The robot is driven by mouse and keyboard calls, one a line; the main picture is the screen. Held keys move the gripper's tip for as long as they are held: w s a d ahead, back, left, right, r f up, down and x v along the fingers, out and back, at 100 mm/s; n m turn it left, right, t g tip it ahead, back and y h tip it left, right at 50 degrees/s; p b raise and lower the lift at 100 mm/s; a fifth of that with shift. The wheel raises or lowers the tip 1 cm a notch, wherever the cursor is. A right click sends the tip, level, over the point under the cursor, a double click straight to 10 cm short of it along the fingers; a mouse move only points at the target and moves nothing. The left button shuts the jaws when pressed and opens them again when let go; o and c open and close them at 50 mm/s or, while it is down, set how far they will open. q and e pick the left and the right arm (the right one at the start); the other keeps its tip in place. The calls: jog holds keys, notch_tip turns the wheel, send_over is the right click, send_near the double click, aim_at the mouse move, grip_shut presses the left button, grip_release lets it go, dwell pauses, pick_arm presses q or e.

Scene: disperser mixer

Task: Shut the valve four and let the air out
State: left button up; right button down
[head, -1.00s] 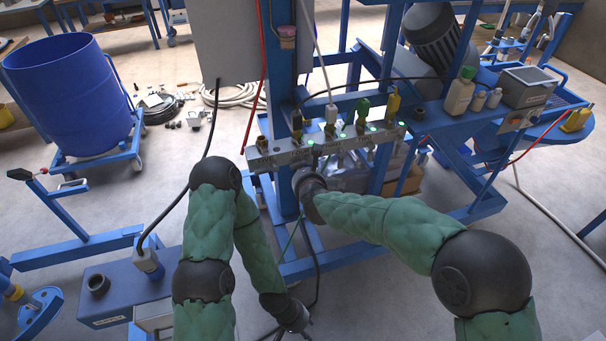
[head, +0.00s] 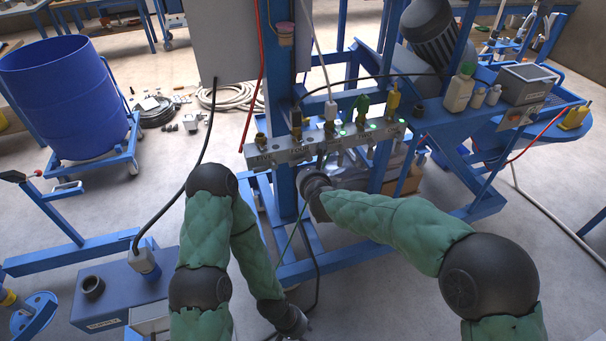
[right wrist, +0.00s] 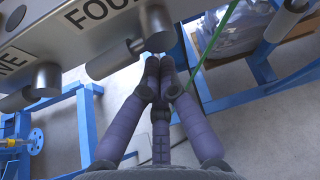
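The grey valve manifold (head: 325,145) carries number labels, with FIVE and FOUR toward its left end. I see nothing clearly between the tips, and contact is unclear. In the head view my right wrist hides this spot. My left gripper (head: 298,328) hangs low before the stand, too dark and small to read.
A blue frame (head: 285,160) stands behind. A thin green line (right wrist: 215,45) passes right of the right fingers.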

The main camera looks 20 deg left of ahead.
pick_arm(q)
jog(key=shift+s+a+p, duration=0.35)
pick_arm(e)
jog(key=f+v, duration=0.1)
jog(key=v, duration=0.7)
jog(key=shift+s+d, duration=0.45)
jog(key=shift+d, duration=0.1)
jog(key=shift+f, duration=0.1)
